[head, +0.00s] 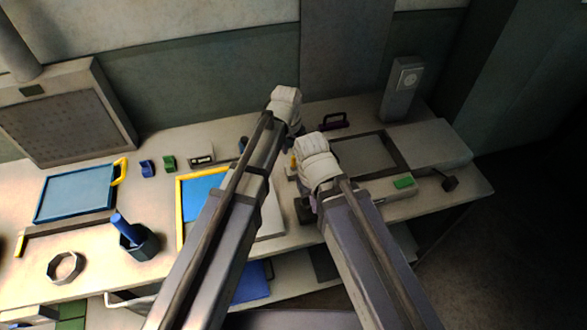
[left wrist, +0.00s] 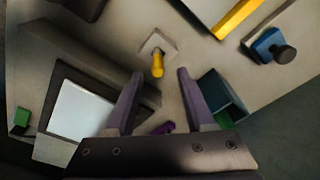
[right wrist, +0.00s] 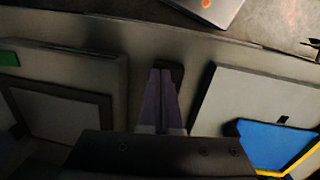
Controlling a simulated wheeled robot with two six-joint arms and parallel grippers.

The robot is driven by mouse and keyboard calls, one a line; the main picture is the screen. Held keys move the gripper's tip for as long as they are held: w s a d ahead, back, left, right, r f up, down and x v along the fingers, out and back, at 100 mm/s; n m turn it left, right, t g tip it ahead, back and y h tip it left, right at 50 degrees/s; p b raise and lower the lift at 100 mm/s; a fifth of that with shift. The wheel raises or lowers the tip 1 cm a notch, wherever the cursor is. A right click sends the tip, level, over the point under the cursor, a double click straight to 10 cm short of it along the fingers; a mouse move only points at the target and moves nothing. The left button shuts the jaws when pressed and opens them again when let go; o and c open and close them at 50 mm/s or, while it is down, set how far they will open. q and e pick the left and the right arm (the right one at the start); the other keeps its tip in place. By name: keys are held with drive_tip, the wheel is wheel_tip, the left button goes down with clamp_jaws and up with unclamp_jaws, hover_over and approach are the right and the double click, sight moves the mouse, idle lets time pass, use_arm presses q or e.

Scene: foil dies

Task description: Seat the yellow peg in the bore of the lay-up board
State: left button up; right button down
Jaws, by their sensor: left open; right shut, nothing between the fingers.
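The yellow peg (left wrist: 157,65) stands upright on a small pale square base (left wrist: 152,44). In the head view the peg (head: 294,160) shows just left of my right wrist. My left gripper (left wrist: 160,74) is open and empty; the peg shows between its fingertips, not gripped. My right gripper (right wrist: 165,70) is shut and empty, over the bench beside a dark block (right wrist: 176,72). A pale board (right wrist: 255,105) with a small dark mark and a blue, yellow-edged sheet lies right of it; it may be the lay-up board. I cannot make out the bore for certain.
A grey-framed panel (head: 392,139) lies right of my wrists, with a green block (head: 403,183) near it. A purple handle (head: 333,121) is behind. Blue tray (head: 75,192), dark cup (head: 140,245) and ring (head: 66,267) are at left. My forearms hide the bench middle.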

sight(293, 158)
use_arm(q)
drive_tip(key=shift+d+f+b, duration=0.15)
drive_tip(key=shift+f+b, duration=2.5)
use_arm(e)
drive_tip(key=shift+f, duration=2.65)
use_arm(q)
drive_tip(key=shift+r, duration=0.1)
drive_tip(key=shift+c, duration=0.2)
use_arm(e)
drive_tip(key=shift+r, duration=0.1)
use_arm(q)
clamp_jaws()
